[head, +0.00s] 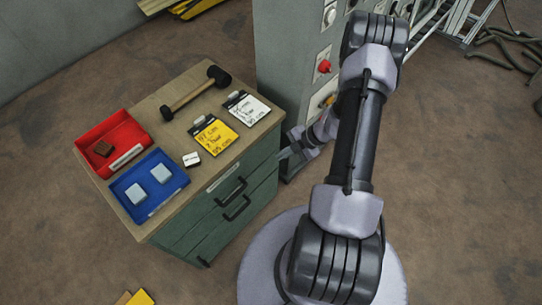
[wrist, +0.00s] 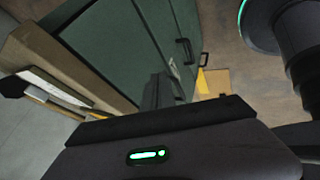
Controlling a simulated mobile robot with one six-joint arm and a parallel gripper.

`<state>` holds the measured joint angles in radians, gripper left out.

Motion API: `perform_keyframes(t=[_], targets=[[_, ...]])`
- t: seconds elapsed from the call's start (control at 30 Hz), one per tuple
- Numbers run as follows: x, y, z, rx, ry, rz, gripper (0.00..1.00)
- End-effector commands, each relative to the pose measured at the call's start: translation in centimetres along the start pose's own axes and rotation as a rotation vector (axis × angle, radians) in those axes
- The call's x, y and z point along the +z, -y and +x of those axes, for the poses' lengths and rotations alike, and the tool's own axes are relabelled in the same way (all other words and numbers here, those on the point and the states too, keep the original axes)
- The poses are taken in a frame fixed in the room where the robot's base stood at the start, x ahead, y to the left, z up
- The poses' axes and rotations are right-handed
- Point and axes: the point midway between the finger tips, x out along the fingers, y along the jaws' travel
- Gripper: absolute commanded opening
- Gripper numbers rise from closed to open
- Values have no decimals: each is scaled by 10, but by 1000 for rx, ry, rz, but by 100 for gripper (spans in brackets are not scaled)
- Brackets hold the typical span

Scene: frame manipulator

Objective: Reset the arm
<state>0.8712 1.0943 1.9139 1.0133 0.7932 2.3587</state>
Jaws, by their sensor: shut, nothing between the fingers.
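My arm rises from its round base at the right of the head view and bends over at the top. Its end, my gripper (head: 285,153), hangs beside the right side of the green drawer cabinet (head: 225,207), partly hidden behind my arm. The gripper is shut and empty.
A grey control panel (head: 285,60) stands behind. Floor at the front left is mostly clear.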

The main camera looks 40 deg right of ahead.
Motion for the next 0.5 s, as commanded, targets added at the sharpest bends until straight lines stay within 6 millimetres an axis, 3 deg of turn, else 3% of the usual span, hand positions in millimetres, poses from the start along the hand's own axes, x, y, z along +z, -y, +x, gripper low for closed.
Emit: perform_keyframes(t=[0.1,0.27,0.33,0.43,0.5], targets=[[0,0,-16,0,1,0,0],[0,0,-20,-2,0,-5,0],[-5,-10,-25,-7,2,-88,0],[-38,-52,-48,-37,4,-480,0],[-84,-88,-73,-75,-4,-933,0]])
